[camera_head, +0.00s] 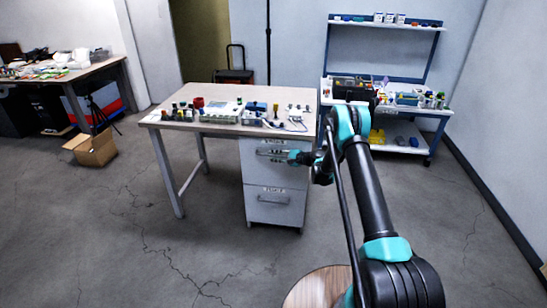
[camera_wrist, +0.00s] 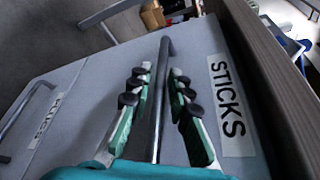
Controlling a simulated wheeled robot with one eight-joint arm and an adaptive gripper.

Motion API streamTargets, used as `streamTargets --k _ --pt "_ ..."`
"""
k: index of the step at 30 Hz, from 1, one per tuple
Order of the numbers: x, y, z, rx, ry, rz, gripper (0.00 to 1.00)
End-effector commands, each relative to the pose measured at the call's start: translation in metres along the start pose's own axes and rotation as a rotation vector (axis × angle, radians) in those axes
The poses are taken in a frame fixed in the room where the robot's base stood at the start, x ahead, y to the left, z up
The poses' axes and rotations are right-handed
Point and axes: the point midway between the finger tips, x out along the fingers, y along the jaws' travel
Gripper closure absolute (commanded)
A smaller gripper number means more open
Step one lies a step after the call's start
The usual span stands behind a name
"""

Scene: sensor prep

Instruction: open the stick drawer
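The stick drawer (camera_head: 255,168) is the upper drawer of a grey cabinet under the table and looks shut. In the wrist view, its grey front (camera_wrist: 205,50) carries a label (camera_wrist: 227,105) reading STICKS. Its handle (camera_wrist: 165,55) is a dark bar beside the label. My gripper (camera_head: 297,157) is at the right part of the drawer front. In the wrist view, my gripper (camera_wrist: 160,77) is open with one finger on each side of the handle, with visible gaps.
A lower drawer (camera_head: 275,209) with its own handle (camera_wrist: 28,120) sits beneath. The wooden tabletop (camera_head: 170,122) holds several small items. A shelf bench (camera_head: 417,110) stands right, a cardboard box (camera_head: 92,150) left. The floor before the cabinet is clear.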

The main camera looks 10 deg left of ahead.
Motion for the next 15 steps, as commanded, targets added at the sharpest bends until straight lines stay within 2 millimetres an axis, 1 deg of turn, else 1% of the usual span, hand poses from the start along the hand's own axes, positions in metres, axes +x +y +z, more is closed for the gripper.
streamTargets --k 3,7,8,15 --pt "-0.0001 -0.0001 0.0 0.0 0.0 0.0 0.83" --pt "-0.0002 -0.0001 0.0 0.0 0.0 0.0 0.99" --pt "-0.0002 -0.0001 0.0 0.0 0.0 0.0 1.0" --pt "-0.0004 0.0 -0.0001 0.0 0.0 0.0 1.0"
